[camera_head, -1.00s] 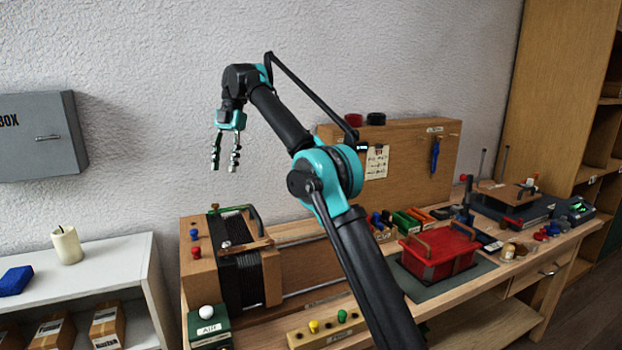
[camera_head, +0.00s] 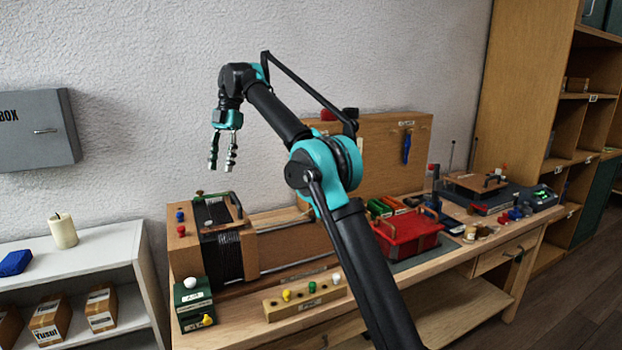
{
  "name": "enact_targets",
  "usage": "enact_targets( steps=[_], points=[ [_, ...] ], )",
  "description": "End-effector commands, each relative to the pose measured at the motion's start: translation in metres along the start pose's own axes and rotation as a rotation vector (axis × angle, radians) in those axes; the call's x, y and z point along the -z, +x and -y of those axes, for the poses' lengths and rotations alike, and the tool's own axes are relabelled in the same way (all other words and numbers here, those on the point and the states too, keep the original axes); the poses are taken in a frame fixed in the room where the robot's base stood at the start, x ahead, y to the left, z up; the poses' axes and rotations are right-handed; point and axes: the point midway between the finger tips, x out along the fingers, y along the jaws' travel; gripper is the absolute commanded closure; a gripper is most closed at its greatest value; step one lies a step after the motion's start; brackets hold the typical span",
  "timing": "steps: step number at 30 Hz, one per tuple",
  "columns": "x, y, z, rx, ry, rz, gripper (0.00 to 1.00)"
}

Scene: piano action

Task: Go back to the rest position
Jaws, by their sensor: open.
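My gripper (camera_head: 222,168) hangs from my raised arm with its two dark fingers pointing down, apart and empty. In the picture it is against the grey wall, above the left end of the workbench (camera_head: 335,303). It touches nothing that I can see. My arm rises from the bottom of the view and hides part of the bench and of the wooden back panel.
A wooden unit with black bellows (camera_head: 221,257) stands at the bench's left end. A red box (camera_head: 408,236) sits right of my arm. A peg block (camera_head: 303,300) lies in front. A white shelf (camera_head: 95,246) and wall box (camera_head: 30,130) are left. Floor at right is clear.

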Motion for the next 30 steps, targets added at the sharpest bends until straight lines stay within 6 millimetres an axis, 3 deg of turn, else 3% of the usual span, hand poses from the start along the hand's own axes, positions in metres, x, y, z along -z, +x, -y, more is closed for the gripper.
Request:
enact_targets(
  steps=[8, 14, 17, 23, 30],
  points=[
    [-0.031, 0.002, 0.024, -0.043, 0.196, 0.036, 0.58],
    [-0.062, 0.009, 0.057, -0.1, 0.423, 0.071, 0.58],
    [-0.083, 0.019, 0.086, -0.145, 0.594, 0.094, 0.58],
    [-0.12, 0.056, 0.165, -0.266, 0.993, 0.13, 0.58],
    [-0.139, 0.122, 0.272, -0.435, 1.463, 0.141, 0.58]
  ],
)
